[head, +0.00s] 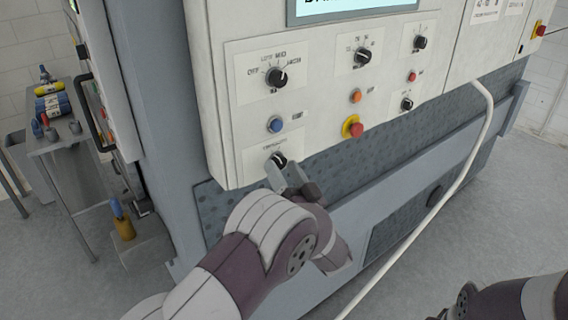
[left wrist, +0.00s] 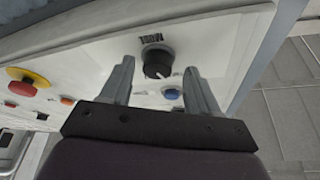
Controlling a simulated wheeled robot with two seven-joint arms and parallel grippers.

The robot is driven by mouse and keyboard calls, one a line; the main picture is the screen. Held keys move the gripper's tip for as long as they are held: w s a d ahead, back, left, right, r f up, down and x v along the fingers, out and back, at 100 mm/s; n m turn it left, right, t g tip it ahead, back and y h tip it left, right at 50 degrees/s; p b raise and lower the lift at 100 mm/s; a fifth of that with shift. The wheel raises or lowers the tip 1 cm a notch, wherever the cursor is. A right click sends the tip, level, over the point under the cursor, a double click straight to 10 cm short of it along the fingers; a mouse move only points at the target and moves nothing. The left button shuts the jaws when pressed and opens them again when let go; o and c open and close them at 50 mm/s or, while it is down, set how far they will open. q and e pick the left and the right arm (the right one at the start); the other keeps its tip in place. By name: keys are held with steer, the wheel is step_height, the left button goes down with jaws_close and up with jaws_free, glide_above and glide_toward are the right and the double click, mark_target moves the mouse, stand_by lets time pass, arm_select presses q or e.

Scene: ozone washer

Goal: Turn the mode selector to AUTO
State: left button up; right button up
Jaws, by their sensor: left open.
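A black rotary knob (head: 279,160) sits at the lower left of the white control panel (head: 232,130). In the left wrist view the knob (left wrist: 157,63), with a white pointer mark, lies between the fingers of the open left gripper (left wrist: 159,75). A gap shows on each side of the knob; contact is not visible. My right gripper is not in view; only part of that arm shows at the lower right.
A blue button (head: 275,125) sits just above the knob. Other knobs, such as one marked OFF, LOW and MID (head: 277,77), and a red button on a yellow base (head: 352,127) are on the panel. A white hose (head: 436,208) hangs to the right.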

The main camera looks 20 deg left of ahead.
arm_select(q)
steer(key=shift+w, duration=0.4)
steer(key=shift+s+a, duration=0.1)
steer(key=c, duration=1)
steer(key=shift+r+m+h+p, duration=0.15)
steer(key=shift+m+h+p, duration=0.15)
steer(key=shift+m+p, duration=0.45)
steer(key=shift+c, duration=0.2)
steer(key=m+p, duration=0.1)
steer(key=m, duration=0.1)
steer(key=m+t+h+p, duration=0.1)
steer(key=m+p, duration=0.1)
steer(key=shift+s+a+r+h, duration=0.1)
steer(key=shift+r+h, duration=0.1)
steer(key=shift+h, duration=0.1)
steer(key=m+h+p, duration=0.1)
steer(key=m+p, duration=0.2)
steer(key=m, duration=0.1)
steer(key=shift+h, duration=0.4)
steer(key=shift+s+f+m+p, duration=0.1)
steer(key=shift+f+m+p, duration=0.05)
steer(key=shift+m+p, duration=0.35)
